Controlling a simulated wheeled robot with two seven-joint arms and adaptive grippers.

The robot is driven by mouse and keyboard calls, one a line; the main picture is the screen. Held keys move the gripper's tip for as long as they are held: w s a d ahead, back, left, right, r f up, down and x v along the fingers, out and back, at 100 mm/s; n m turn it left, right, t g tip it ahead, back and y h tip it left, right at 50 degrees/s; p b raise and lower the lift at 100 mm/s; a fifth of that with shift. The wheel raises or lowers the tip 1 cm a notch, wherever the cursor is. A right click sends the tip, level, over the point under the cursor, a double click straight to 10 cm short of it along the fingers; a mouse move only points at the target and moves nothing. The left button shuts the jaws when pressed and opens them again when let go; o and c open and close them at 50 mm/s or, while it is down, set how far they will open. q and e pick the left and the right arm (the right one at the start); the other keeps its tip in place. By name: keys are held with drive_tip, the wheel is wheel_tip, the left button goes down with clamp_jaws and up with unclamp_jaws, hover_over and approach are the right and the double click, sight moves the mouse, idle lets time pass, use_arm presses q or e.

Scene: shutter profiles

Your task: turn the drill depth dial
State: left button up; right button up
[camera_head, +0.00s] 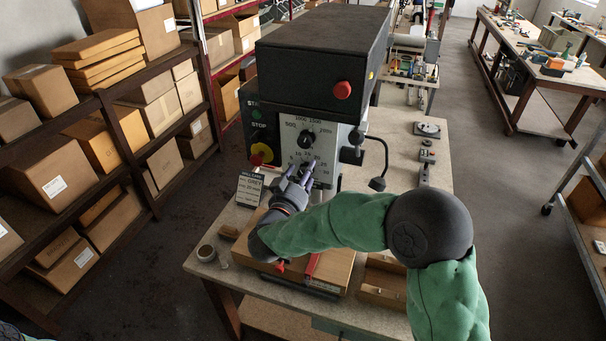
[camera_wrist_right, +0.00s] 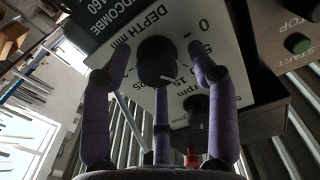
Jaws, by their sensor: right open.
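The drill depth dial is a black knob (camera_wrist_right: 155,62) on a pale plate marked "DEPTH mm", in the right wrist view. In the head view my right gripper (camera_head: 300,170) covers most of it at the front of the drill press (camera_head: 312,68). My right gripper (camera_wrist_right: 150,70) is open, its purple fingers spread around the knob, one on each side and one below it. Gaps show between the side fingers and the knob; whether the lower finger touches it I cannot tell. My left gripper is not in view.
The rpm knob (camera_head: 306,137) sits just above the depth dial. A yellow and red switch (camera_head: 261,154) is left of the panel, and a black handle (camera_head: 378,183) hangs at right. A small sign (camera_head: 249,190) stands on the bench (camera_head: 420,150).

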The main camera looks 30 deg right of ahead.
drive_tip(key=v, duration=1.2)
drive_tip(key=w+a+f+n+y+b, duration=0.2)
drive_tip(key=f+y+b, duration=0.15)
drive_tip(key=f, duration=0.85)
drive_tip(key=w+a+f+n+y+b, duration=0.2)
drive_tip(key=f+y+b, duration=0.15)
drive_tip(key=f, duration=0.75)
drive_tip(key=w+a+f+n+y+b, duration=0.2)
drive_tip(key=f+y+b, duration=0.15)
drive_tip(key=f, duration=0.85)
drive_tip(key=s+a+f+n+g+y+b, duration=0.1)
drive_tip(key=s+a+f+g+b, duration=0.15)
drive_tip(key=f, duration=0.35)
drive_tip(key=s+a+f+g+y+b, duration=0.1)
drive_tip(key=s+f+y, duration=0.1)
drive_tip(key=s+f, duration=0.35)
drive_tip(key=s+a+f+n+g+y+b, duration=0.1)
drive_tip(key=f+g, duration=0.1)
drive_tip(key=f, duration=0.6)
drive_tip(key=s+a+f+g+y+b, duration=0.3)
drive_tip(key=s+f+g+b, duration=0.1)
drive_tip(key=s+f, duration=0.7)
drive_tip(key=s+g, duration=0.1)
drive_tip(key=s, duration=0.2)
drive_tip(key=shift+a+g, duration=0.3)
drive_tip(key=shift+g, duration=0.05)
